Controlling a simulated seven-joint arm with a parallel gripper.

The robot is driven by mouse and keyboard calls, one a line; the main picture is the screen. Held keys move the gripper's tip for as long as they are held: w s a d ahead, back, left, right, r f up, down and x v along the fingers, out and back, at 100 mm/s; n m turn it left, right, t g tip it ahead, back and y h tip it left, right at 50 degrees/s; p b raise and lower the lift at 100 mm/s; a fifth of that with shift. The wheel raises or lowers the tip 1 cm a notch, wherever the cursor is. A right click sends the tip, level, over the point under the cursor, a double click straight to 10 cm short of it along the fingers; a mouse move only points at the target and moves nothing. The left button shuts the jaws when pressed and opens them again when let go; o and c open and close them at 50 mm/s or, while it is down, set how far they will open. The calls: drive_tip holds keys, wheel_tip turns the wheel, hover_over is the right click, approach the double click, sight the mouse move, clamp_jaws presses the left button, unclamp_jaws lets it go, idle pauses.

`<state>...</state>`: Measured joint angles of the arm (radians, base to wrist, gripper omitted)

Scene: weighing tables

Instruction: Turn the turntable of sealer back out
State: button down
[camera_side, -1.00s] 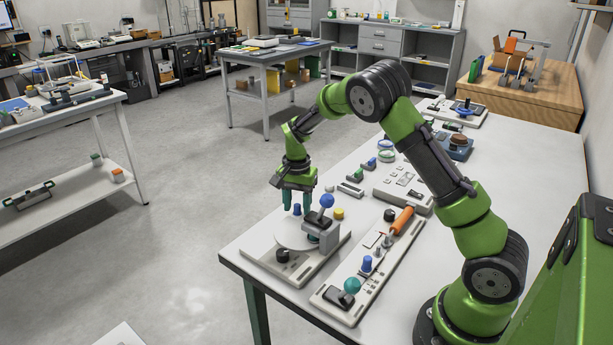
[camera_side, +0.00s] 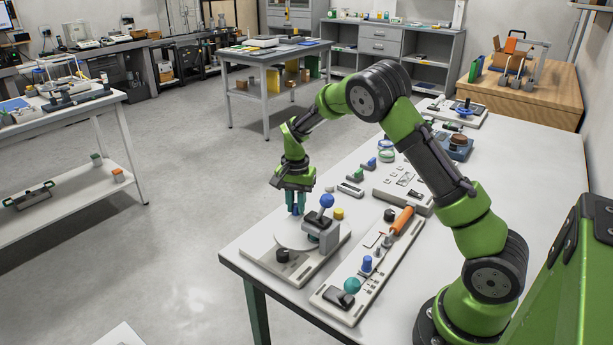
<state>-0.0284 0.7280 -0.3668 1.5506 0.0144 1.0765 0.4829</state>
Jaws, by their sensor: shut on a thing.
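The sealer stands on a pale base plate (camera_side: 312,271) at the near left corner of the white table. Its round light turntable (camera_side: 286,237) is partly hidden by the grey press head (camera_side: 322,236), which has a blue ball lever (camera_side: 327,201). A blue peg (camera_side: 296,210) stands at the turntable's far side. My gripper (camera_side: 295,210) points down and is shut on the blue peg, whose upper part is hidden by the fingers. A black knob (camera_side: 283,256) stands at the near side of the turntable.
Right of the sealer lies a long panel (camera_side: 340,312) with a teal ball lever (camera_side: 352,286), a blue knob (camera_side: 367,263) and an orange handle (camera_side: 402,220). A yellow block (camera_side: 339,213) stands just behind the press head. More devices line the table further back.

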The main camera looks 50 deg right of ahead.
sight(285, 219)
drive_tip(key=shift+w+a+r+n, duration=0.1)
drive_tip(key=shift+w+a+n, duration=0.25)
drive_tip(key=shift+n, duration=0.5)
drive_tip(key=shift+w+a+f+n, duration=0.1)
drive_tip(key=shift+w+a+n, duration=0.1)
drive_tip(key=shift+a+n, duration=0.5)
drive_tip(key=shift+w+a+r+n, duration=0.1)
drive_tip(key=shift+w+a+n, duration=0.2)
drive_tip(key=shift+n, duration=0.65)
drive_tip(key=shift+a+n, duration=0.75)
drive_tip(key=shift+n, duration=0.45)
drive_tip(key=shift+a+n, duration=0.9)
drive_tip(key=shift+n, duration=0.5)
drive_tip(key=shift+s+a+n, duration=0.15)
drive_tip(key=shift+a+n, duration=0.35)
drive_tip(key=shift+n, duration=0.3)
drive_tip(key=shift+s+a+n, duration=0.15)
drive_tip(key=shift+a+n, duration=0.3)
drive_tip(key=shift+n, duration=0.35)
drive_tip(key=shift+s+a+n, duration=0.3)
drive_tip(key=shift+a+n, duration=0.15)
drive_tip(key=shift+n, duration=0.45)
drive_tip(key=shift+s+a+n, duration=0.3)
drive_tip(key=shift+a+n, duration=0.1)
drive_tip(key=shift+n, duration=0.5)
drive_tip(key=shift+s+a+n, duration=0.1)
drive_tip(key=shift+a+n, duration=0.05)
drive_tip(key=shift+n, duration=0.15)
drive_tip(key=c, duration=1)
unclamp_jaws()
